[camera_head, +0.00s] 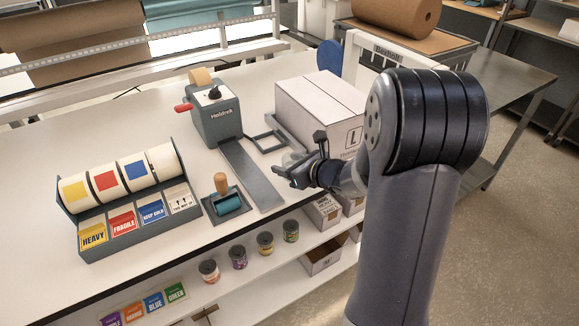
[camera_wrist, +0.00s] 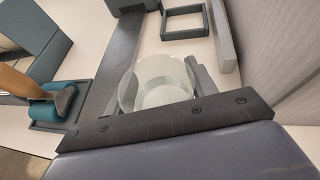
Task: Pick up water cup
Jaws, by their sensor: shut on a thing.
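The water cup (camera_wrist: 155,82) is a clear, round glass seen from above in the wrist view. It is at the end of my gripper (camera_wrist: 160,95), whose dark finger shows beside the cup's right side. In the head view my gripper (camera_head: 297,170) is shut on the cup (camera_head: 291,158) over the white table, beside the grey metal strip. The cup is pale and partly hidden there by the gripper. I cannot tell whether its base touches the table.
A white carton (camera_head: 318,108) stands close behind my gripper. The Holdrek tape machine (camera_head: 215,112) and its strip (camera_head: 250,175) are to the left. A teal roller with wooden handle (camera_head: 228,199) and a label dispenser (camera_head: 125,205) stand further left. Small jars (camera_head: 238,257) sit on the lower shelf.

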